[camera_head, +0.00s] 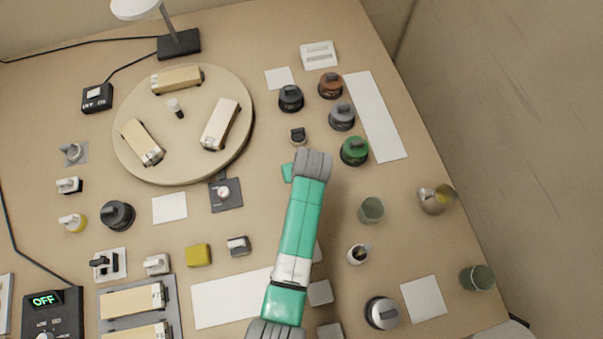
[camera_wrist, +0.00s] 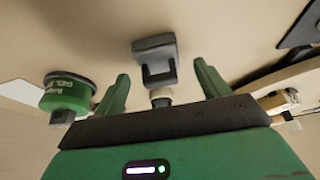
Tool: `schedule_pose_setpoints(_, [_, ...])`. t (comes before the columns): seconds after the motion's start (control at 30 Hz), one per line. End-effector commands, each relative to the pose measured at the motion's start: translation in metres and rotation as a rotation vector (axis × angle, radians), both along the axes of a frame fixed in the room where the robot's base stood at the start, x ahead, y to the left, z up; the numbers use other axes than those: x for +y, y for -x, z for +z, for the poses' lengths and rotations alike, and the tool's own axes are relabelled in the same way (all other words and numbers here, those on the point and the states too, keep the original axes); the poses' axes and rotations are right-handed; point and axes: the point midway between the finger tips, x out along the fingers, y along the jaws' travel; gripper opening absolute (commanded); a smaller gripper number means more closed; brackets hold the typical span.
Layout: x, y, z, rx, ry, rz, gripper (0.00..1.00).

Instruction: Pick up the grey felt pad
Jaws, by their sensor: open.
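A small dark grey piece with a pale round knob (camera_head: 298,136) sits on the bench beyond my gripper. In the wrist view, the dark grey piece (camera_wrist: 154,50) is framed between my fingers, apart from both. I cannot tell whether it is the felt pad. Plain grey blocks (camera_head: 320,293) lie beside my arm, partly hidden, and a grey block with a pale edge (camera_head: 238,246) lies left of it; their material is unclear. My gripper (camera_wrist: 161,74) is open and empty; in the head view one green finger (camera_head: 287,172) shows and the rest is hidden.
A green-labelled black knob pot (camera_head: 354,151) stands close to the right, with grey (camera_head: 341,117) and dark (camera_head: 291,98) ones beyond. A round board (camera_head: 185,160) with several beige boxes lies left. A green cup (camera_head: 371,210) stands right of my arm.

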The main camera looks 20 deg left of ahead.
Motion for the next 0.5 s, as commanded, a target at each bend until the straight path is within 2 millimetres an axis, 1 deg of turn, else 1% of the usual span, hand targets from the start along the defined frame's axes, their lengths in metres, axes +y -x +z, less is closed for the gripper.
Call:
schedule_pose_setpoints(0.03, [0.0021, -0.0029, -0.0108, 0.0, 0.0, 0.001, 0.75])
schedule_pose_setpoints(0.1, [0.0038, -0.0051, -0.0168, 0.0, 0.0, 0.0, 0.75])
schedule_pose_setpoints(0.37, [0.0046, -0.0063, -0.0179, -0.001, 0.0, 0.0, 0.75])
schedule_pose_setpoints(0.5, [0.0046, -0.0063, -0.0178, -0.001, 0.0, 0.0, 0.47])
